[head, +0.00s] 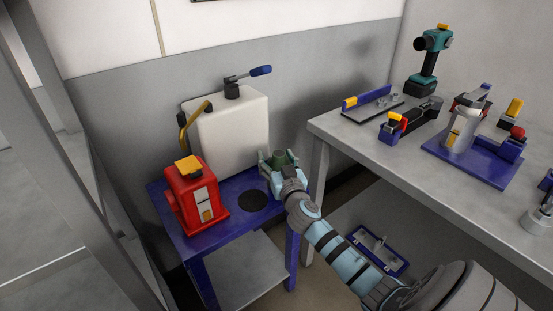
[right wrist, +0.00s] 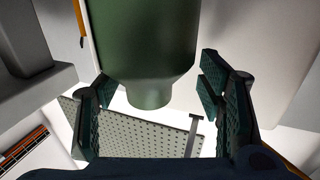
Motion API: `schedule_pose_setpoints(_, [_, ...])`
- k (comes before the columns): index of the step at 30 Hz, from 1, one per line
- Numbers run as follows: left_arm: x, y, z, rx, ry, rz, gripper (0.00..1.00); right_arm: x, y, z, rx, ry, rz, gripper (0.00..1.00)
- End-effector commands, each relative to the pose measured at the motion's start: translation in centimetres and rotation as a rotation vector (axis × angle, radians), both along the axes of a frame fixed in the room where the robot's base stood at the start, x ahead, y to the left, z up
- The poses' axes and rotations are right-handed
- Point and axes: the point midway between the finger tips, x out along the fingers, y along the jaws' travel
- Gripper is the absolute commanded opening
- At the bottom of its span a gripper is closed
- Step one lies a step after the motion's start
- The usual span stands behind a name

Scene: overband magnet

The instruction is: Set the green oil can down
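The green oil can (head: 281,158) is at the back right corner of the blue stand, beside the white tank. My right gripper (head: 278,163) is around it, with a finger on either side. In the right wrist view the can (right wrist: 148,45) fills the upper middle. The fingers of the right gripper (right wrist: 155,95) stand wide apart, with a visible gap at the right finger; contact at the left finger is unclear. The can's base is hidden, so I cannot tell whether it rests on the stand. My left gripper is not in view.
A grey table (head: 365,133) at the right holds tools and a green drill (head: 430,60). A blue tray (head: 378,250) lies low between them.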

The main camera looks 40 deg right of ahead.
Motion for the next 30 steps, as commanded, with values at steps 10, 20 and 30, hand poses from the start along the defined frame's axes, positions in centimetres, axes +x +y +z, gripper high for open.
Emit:
schedule_pose_setpoints(10, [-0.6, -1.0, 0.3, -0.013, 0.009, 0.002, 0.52, 0.0, 0.0, 0.4, 0.0, 0.0, 0.0, 0.65])
schedule_pose_setpoints(20, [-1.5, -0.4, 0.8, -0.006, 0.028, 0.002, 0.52, -7.3, 2.9, 0.3, -0.001, 0.003, 0.002, 0.65])
schedule_pose_setpoints(30, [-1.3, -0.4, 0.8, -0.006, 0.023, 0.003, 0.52, -11.2, 4.4, 0.3, 0.0, -0.001, -0.001, 0.65])
